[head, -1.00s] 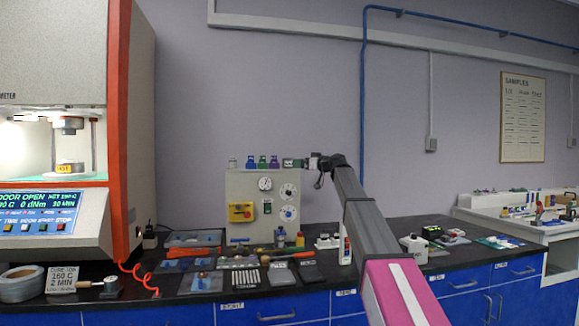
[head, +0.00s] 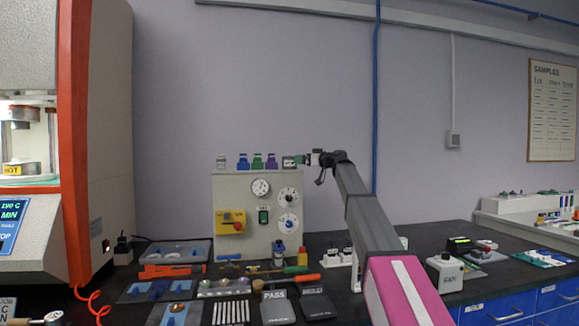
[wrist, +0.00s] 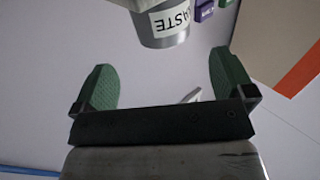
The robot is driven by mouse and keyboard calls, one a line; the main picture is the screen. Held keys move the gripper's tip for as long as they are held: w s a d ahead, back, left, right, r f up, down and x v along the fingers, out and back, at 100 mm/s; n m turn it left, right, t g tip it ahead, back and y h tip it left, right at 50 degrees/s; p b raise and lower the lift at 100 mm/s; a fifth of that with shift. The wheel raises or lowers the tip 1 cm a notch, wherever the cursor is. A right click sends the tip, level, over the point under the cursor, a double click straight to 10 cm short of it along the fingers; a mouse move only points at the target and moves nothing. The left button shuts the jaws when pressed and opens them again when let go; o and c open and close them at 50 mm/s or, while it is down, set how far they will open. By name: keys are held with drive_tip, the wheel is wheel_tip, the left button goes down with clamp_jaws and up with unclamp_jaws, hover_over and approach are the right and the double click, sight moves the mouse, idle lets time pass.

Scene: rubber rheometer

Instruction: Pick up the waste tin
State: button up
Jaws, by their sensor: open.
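The waste tin (wrist: 163,30) is a grey metal tin with a white label reading WASTE. It shows at the top of the wrist view, partly cut off by the frame edge. My gripper (wrist: 163,82) is open and empty, its two green finger pads wide apart. The tin lies ahead of the fingertips, roughly centred between them, and is not between the pads. In the head view a small labelled object that looks like the tin (head: 289,161) stands at the right end of the grey box's top, just left of my gripper (head: 304,159).
Purple (head: 272,161), green and blue bottles stand left of the tin on the grey control box (head: 240,215). The purple ones are close to it. Tools, trays and small devices crowd the black bench below. The orange-edged rheometer (head: 72,150) is at left.

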sight(288, 163)
drive_tip(key=x, duration=0.4)
drive_tip(key=shift+w+a, duration=0.1)
drive_tip(key=shift+w, duration=0.05)
drive_tip(key=shift+r+x, duration=0.2)
drive_tip(key=shift+x, duration=1.1)
drive_tip(key=shift+r+x, duration=0.15)
drive_tip(key=shift+x, duration=1.15)
drive_tip(key=shift+a, duration=0.1)
drive_tip(key=c, duration=1)
